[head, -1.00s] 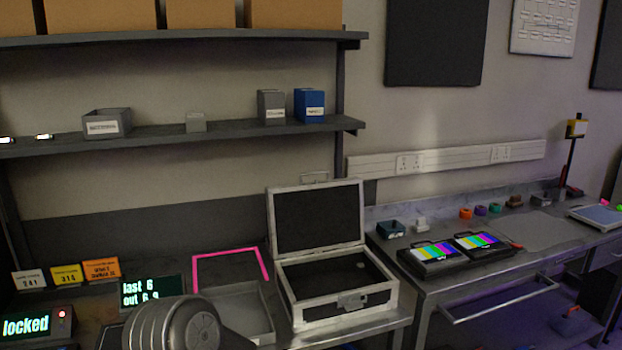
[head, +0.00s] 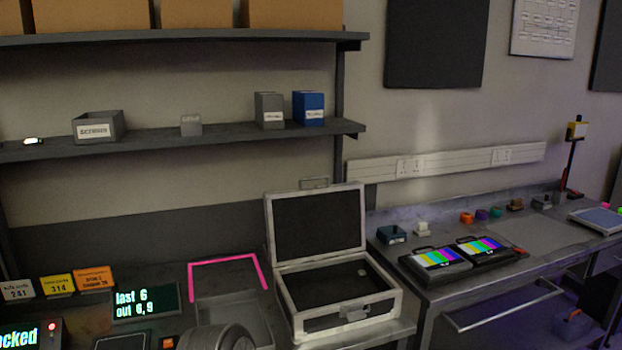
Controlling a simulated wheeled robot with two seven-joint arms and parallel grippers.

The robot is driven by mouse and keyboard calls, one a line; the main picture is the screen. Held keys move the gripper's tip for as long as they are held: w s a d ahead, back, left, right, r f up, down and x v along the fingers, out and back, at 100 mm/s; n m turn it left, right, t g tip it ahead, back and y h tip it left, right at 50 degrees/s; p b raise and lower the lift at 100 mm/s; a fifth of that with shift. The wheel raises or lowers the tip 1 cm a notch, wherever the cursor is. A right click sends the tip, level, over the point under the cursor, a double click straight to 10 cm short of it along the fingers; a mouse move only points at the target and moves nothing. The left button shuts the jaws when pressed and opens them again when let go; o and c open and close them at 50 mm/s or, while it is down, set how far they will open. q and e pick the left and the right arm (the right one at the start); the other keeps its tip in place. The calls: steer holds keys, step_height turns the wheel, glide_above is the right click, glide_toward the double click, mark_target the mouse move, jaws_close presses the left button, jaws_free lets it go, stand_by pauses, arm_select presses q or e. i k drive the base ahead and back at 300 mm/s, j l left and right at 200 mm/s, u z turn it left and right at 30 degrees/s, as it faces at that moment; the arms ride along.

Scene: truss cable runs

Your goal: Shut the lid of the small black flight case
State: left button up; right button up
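The small black flight case (head: 333,319) stands on the bench in the middle of the head view, with silver metal edges and a latch on its front. Its lid (head: 318,224) is open and stands roughly upright, leaning back a little. The dark interior of the case shows, with a small light spot on it. Part of my arm, a grey rounded link, shows at the bottom edge left of the case. Neither gripper is in the frame.
A grey tray (head: 262,322) and a pink frame outline (head: 227,263) lie left of the case. A display (head: 146,303) and small signs stand further left. Two colour-bar monitors (head: 436,260) sit on the right bench. A shelf (head: 180,140) runs above.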

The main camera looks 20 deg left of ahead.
mark_target(305, 224)
steer(key=i+j, duration=0.2)
steer(key=j, duration=0.15)
steer(key=i+j+z, duration=0.15)
steer(key=i+j, duration=0.25)
steer(key=j, duration=0.3)
steer(key=i+l+z, duration=0.05)
